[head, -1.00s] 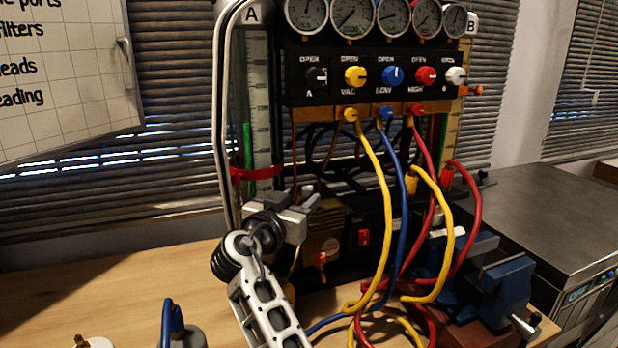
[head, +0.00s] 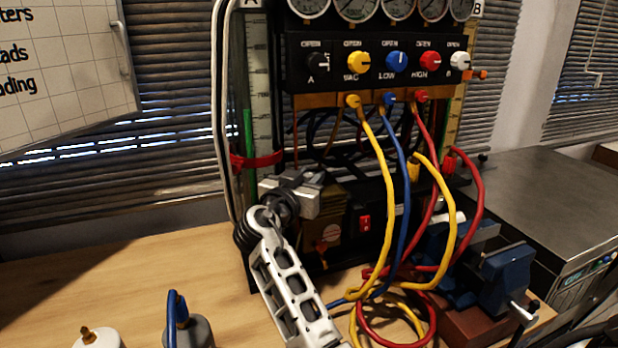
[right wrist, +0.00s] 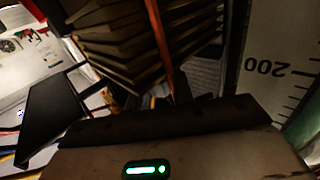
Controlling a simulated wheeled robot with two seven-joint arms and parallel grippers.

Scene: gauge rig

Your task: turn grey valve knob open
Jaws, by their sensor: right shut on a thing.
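The grey valve knob (head: 317,59) is the dark grey one marked A at the left end of the black panel, in the head view. Its white mark points right. My right gripper (head: 312,181) is below that knob and apart from it, in front of the rig's lower left part. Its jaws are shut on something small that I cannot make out. In the right wrist view the gripper's body fills the bottom edge and its fingertips are not clear; the knob does not show there. My left gripper is not in view.
Yellow (head: 358,63), blue (head: 397,61), red (head: 430,62) and white (head: 460,61) knobs sit right of the grey one. Hoses (head: 377,150) hang below. A scaled tube (head: 261,95), also in the wrist view (right wrist: 275,60), stands left. A blue vise (head: 500,280) stands right.

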